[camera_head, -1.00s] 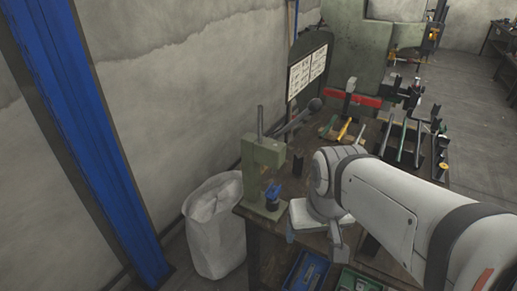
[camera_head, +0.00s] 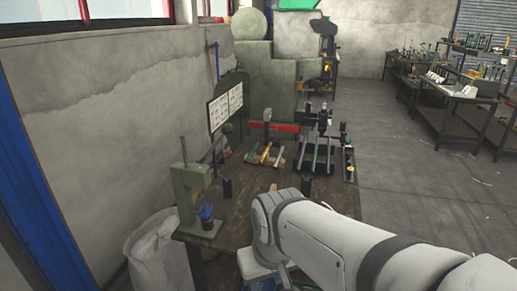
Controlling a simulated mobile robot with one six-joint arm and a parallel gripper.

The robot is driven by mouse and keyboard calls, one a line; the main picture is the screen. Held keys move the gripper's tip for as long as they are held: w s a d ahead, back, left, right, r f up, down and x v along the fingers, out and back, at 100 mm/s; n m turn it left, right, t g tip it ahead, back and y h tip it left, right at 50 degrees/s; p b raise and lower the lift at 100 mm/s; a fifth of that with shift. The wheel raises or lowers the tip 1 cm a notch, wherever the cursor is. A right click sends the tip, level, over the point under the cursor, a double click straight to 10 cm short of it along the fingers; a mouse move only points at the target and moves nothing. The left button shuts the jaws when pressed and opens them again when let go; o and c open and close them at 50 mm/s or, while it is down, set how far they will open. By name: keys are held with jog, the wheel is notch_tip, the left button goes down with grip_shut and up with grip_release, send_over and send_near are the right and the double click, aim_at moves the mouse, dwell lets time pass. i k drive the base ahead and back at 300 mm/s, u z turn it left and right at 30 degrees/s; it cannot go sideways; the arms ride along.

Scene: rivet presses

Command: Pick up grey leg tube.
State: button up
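Several slender tubes lie on the dark workbench (camera_head: 235,205), around a rack at its far right. One pale grey tube (camera_head: 315,156) in that rack looks like a grey leg tube, but it is too small to be sure. A yellow-orange tube (camera_head: 265,153) and a green tube lie to the left of the rack. My white arm reaches in from the lower right and its wrist is over the bench's near edge, well short of the tubes.
A green hand press (camera_head: 187,195) with a blue part (camera_head: 206,213) stands at the bench's near left corner. A white sack (camera_head: 155,255) stands on the floor beside it. A large green machine (camera_head: 270,75) rises behind the bench.

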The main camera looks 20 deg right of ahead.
aim_at(302, 151)
jog(key=z, duration=2.9)
jog(key=i, duration=3.2)
jog(key=u, duration=1.15)
jog(key=k, duration=0.1)
jog(key=u, duration=2.6)
